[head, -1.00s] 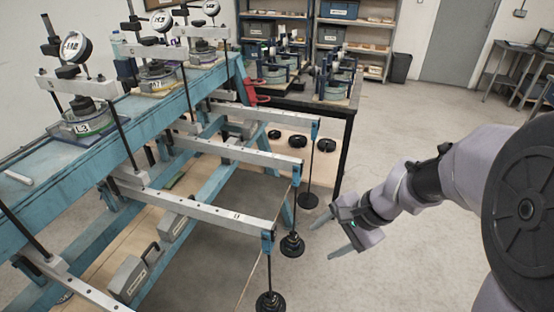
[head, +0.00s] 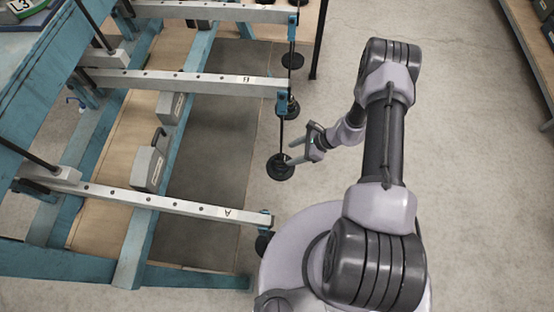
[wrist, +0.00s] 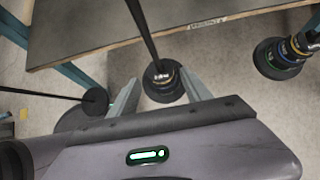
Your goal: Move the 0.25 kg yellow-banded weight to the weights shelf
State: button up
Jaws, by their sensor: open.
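My gripper (head: 291,151) is open, its two fingers reaching toward the hanging weights below lever B (head: 246,82). In the wrist view, a black weight stack (wrist: 161,84) on a thin rod sits between and beyond the fingertips. It has a pale label and a light ring on top; I cannot tell whether the fingers touch it. Another stack (wrist: 275,62) at the right of the wrist view carries yellow, blue and green bands. Bands are too small to tell in the head view. I cannot identify the weights shelf.
Hanging rods and black discs (head: 292,60) line the lever ends. Lever A (head: 200,207) lies nearer. Grey boxes (head: 149,168) stand on the frame's lower boards. A shelving unit (head: 528,40) shows at the upper right. Floor (head: 460,150) right of my arm is clear.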

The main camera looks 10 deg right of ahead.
aim_at(285, 159)
jog(key=b+x, duration=0.1)
jog(key=x, duration=0.1)
jog(key=b+x, duration=0.1)
jog(key=x, duration=0.1)
jog(key=d+b+x, duration=0.1)
jog(key=b+x, duration=0.1)
jog(key=x, duration=0.1)
jog(key=shift+s+f, duration=0.15)
jog(key=shift+f, duration=0.25)
jog(key=shift+a+f+b, duration=0.4)
jog(key=shift+b, duration=0.1)
jog(key=shift+c, duration=0.5)
jog(key=c, duration=0.7)
jog(key=o, duration=0.9)
jog(key=shift+d, duration=0.1)
